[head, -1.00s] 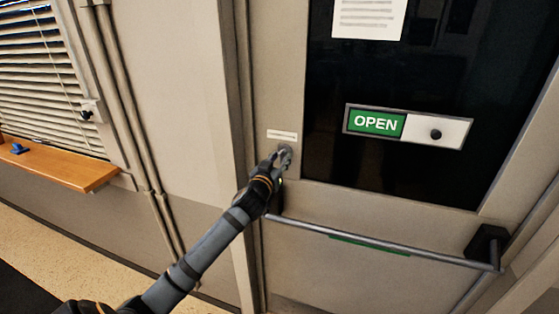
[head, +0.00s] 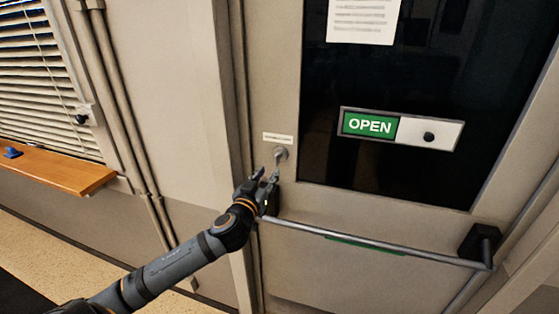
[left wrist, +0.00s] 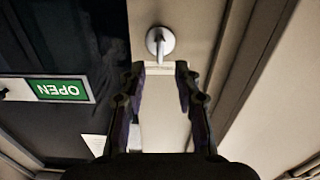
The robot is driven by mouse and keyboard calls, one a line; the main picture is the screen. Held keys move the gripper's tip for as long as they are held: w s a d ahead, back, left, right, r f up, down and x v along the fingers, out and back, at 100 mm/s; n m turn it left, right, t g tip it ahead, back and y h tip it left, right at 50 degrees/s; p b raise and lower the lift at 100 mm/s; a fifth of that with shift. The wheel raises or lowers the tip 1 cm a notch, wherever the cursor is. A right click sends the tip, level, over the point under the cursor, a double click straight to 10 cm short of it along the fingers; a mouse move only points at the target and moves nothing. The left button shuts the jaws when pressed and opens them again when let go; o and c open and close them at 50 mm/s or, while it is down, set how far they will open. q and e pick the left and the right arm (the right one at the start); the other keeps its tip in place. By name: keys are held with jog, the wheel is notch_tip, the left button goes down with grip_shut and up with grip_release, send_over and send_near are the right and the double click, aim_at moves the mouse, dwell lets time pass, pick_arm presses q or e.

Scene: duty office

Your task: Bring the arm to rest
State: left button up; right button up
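My left gripper (head: 268,178) is in front of the door, just below a round metal lock turn (head: 280,153). In the left wrist view the two fingers (left wrist: 160,70) are spread apart with nothing between them. The lock turn (left wrist: 160,42) shows beyond the fingertips there, with its short lever pointing toward the bottom of that picture. The fingers look clear of it. My left arm reaches up from the bottom left, bent at the wrist. My right gripper is in neither view.
A push bar (head: 380,243) crosses the door just below and right of the gripper. A green OPEN slide sign (head: 400,128) is on the dark glass. A wooden ledge (head: 60,172) juts out at the left below the blinds. Open floor (head: 80,255) lies at lower left.

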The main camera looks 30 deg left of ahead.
pick_arm(q)
jog(key=s+d+f+g, duration=0.2)
jog(key=s+f+g, duration=0.2)
jog(key=s+f, duration=0.3)
jog(key=s+d+f+g, duration=0.1)
jog(key=s+f+g, duration=0.3)
jog(key=f, duration=0.6)
jog(key=s+d+f+m+g+h, duration=0.25)
jog(key=s+d+f, duration=0.2)
jog(key=s, duration=0.25)
jog(key=s+d+f+m+g+h, duration=0.1)
jog(key=s+d+f+m+g, duration=0.1)
jog(key=s+d+f+g, duration=0.4)
jog(key=s+a+f+t, duration=0.1)
jog(key=a+f, duration=0.1)
jog(key=f, duration=0.9)
jog(key=s+a+f, duration=0.1)
jog(key=a+f, duration=0.1)
jog(key=f, duration=0.9)
jog(key=s+a+f, duration=0.1)
jog(key=s+f, duration=1.7)
jog(key=s, duration=0.1)
jog(key=shift+s+a+f+n+g, duration=0.2)
jog(key=shift+s+n+g, duration=0.15)
jog(key=shift+n+g, duration=0.1)
